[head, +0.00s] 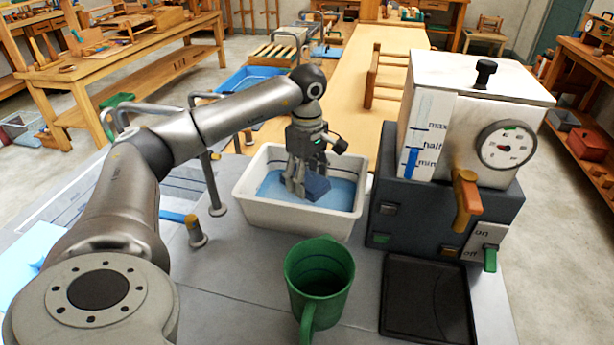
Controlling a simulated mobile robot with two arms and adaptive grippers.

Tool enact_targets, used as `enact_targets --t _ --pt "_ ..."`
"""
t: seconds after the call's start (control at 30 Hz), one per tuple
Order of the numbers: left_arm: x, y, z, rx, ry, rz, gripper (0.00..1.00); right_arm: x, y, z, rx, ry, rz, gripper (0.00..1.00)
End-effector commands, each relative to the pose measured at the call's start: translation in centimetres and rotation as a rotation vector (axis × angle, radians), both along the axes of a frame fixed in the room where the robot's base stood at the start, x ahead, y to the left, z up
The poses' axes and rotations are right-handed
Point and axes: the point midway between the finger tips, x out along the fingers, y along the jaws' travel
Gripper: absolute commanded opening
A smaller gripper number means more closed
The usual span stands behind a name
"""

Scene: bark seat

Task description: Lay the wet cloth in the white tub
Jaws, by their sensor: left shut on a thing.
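The white tub (300,217) stands on the grey worktop and holds blue water (337,191). My left gripper (303,190) reaches down into the tub from above. It is shut on a dark blue cloth (318,187), which is bunched between and beside the fingers at the water's surface. How much of the cloth lies under the water is hard to tell. The fingertips are partly hidden by the cloth. My right gripper is not in view.
A green mug (319,268) stands in front of the tub. A boiler with a dial (480,120) is close on the tub's right, with a black tray (427,300) before it. A metal rail (207,180) stands left of the tub. A long wooden bench (345,90) lies behind.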

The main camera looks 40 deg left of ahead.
Motion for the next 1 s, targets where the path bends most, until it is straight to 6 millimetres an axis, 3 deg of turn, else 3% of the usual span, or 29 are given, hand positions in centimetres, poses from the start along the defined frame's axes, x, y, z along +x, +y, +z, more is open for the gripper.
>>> enact_targets --t 0.03,0.07,0.27,0.67,0.87,1.0 --pt "0.0 0.0 0.0 0.000 0.000 0.000 0.37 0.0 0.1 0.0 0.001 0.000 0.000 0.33" --pt "0.0 0.0 0.0 0.000 0.000 0.000 0.59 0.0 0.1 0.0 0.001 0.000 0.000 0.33" --pt "0.0 0.0 0.0 0.000 0.000 0.000 0.82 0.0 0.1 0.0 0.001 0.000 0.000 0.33" --pt "0.1 0.0 0.5 -0.001 -0.002 0.000 0.82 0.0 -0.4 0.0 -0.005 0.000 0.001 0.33" --pt "0.2 0.0 3.8 -0.001 -0.006 0.000 0.82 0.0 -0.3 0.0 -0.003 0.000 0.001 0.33" --pt "0.2 -0.1 7.3 -0.002 -0.006 0.000 0.82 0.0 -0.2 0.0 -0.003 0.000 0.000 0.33"
